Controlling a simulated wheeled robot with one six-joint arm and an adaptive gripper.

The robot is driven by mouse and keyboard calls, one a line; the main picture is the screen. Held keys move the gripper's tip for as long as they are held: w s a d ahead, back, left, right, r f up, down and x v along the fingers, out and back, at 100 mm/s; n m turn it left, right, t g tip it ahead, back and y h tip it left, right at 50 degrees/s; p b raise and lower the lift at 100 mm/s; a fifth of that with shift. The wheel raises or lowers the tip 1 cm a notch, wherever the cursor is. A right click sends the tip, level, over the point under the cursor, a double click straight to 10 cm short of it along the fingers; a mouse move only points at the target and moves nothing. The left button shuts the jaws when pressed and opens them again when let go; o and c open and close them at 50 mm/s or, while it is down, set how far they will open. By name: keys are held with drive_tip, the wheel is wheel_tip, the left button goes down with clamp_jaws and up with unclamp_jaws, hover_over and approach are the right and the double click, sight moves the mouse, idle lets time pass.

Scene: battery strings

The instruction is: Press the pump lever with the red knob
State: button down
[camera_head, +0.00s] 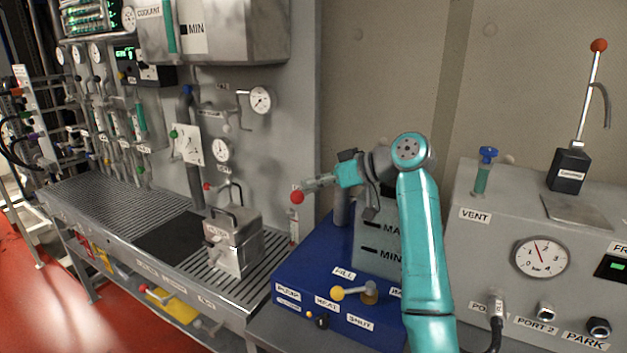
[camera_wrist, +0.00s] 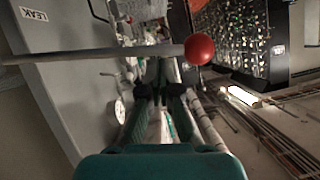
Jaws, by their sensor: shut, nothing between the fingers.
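A red round knob (camera_head: 297,197) shows at the tip of my gripper (camera_head: 310,184) in the head view, left of my arm and above the blue unit. In the wrist view the red knob (camera_wrist: 199,49) ends a straight grey lever rod (camera_wrist: 95,54) that crosses the picture from the left, just beyond the fingers. My gripper (camera_wrist: 160,75) is shut and empty, with its tips close to the rod near the knob. Whether they touch cannot be told. Another red-knobbed lever (camera_head: 590,85) stands upright on a black base at the far right.
The blue unit (camera_head: 310,275) has a yellow-knobbed lever (camera_head: 350,293) and several labels. A metal box (camera_head: 235,240) stands on the grated bench at left. A grey cabinet (camera_head: 480,245) with a gauge (camera_head: 541,257) and VENT label stands at right. Pipes and gauges line the wall behind.

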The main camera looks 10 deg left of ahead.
drive_tip(key=shift+s+f+n+t+h, duration=0.15)
drive_tip(key=shift+f+n+t, duration=0.4)
drive_tip(key=shift+f, duration=1.75)
drive_tip(key=shift+s+f+n+t+h, duration=0.15)
drive_tip(key=shift+f+n+t, duration=0.4)
drive_tip(key=shift+f, duration=1.7)
drive_tip(key=shift+f+n+t+h, duration=0.25)
drive_tip(key=shift+f+n, duration=0.45)
drive_tip(key=shift+f, duration=1.75)
wheel_tip(320, 180, up, 5)
drive_tip(key=s+a, duration=0.1)
drive_tip(key=a, duration=0.1)
drive_tip(key=v, duration=1)
drive_tip(key=shift+s+d, duration=0.2)
drive_tip(key=shift+d, duration=0.1)
drive_tip(key=shift+f, duration=0.1)
